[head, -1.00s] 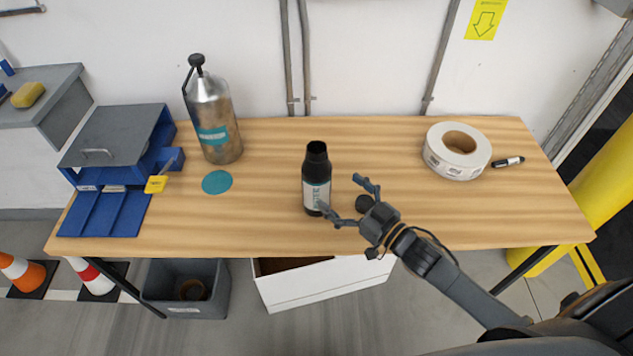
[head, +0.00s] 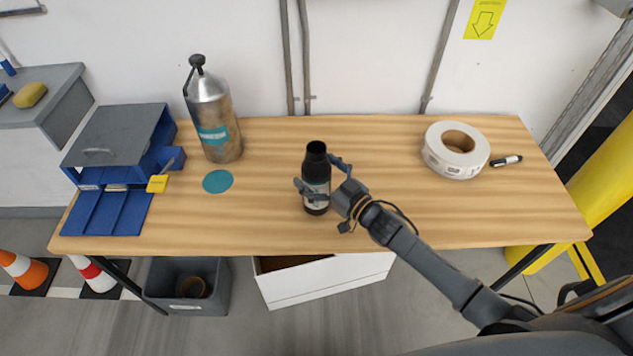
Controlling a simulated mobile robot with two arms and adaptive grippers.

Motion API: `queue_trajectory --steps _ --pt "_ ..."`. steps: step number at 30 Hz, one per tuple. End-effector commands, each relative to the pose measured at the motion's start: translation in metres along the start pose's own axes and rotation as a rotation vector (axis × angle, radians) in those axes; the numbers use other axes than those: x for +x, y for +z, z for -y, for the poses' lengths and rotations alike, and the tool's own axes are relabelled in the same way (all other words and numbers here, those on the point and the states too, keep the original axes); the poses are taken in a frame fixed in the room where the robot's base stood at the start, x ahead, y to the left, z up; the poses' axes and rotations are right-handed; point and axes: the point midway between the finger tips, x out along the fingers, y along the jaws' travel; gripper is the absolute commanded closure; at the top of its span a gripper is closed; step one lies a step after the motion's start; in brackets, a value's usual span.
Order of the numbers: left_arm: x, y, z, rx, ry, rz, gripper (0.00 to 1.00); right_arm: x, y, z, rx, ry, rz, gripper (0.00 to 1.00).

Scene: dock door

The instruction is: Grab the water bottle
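The black bottle (head: 316,164) stands upright near the middle of the wooden table, with an open dark mouth and a pale label that seems to read WATER. My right gripper (head: 317,173) has its two fingers apart around the bottle, one at its left front and one at its upper right. The fingers look spread, and I cannot see a firm grip on both sides. The gripper partly covers the label. My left gripper is not in view.
A large metal flask (head: 212,118) with a teal label stands at the back left beside a teal disc (head: 217,181). A blue and grey box (head: 119,140) is at far left. A white tape roll (head: 437,156) and a marker (head: 506,162) lie at right.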

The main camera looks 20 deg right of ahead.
Motion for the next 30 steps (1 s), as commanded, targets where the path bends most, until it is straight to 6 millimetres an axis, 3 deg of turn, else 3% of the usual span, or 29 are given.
queue_trajectory --steps 1,2,9,22,30 --pt "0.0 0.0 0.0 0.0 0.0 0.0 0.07 0.0 0.0 0.0 0.0 0.0 0.0 0.17" --pt "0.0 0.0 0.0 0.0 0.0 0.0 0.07 0.0 0.0 0.0 0.0 0.0 0.0 0.23" --pt "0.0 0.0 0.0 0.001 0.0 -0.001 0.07 0.0 0.0 0.0 -0.001 0.0 0.0 0.72" --pt "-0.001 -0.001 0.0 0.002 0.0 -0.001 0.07 0.0 -0.004 0.0 -0.001 0.0 -0.003 0.72" --pt "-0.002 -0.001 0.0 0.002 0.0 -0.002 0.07 0.0 -0.021 -0.001 -0.003 -0.001 -0.005 0.72"
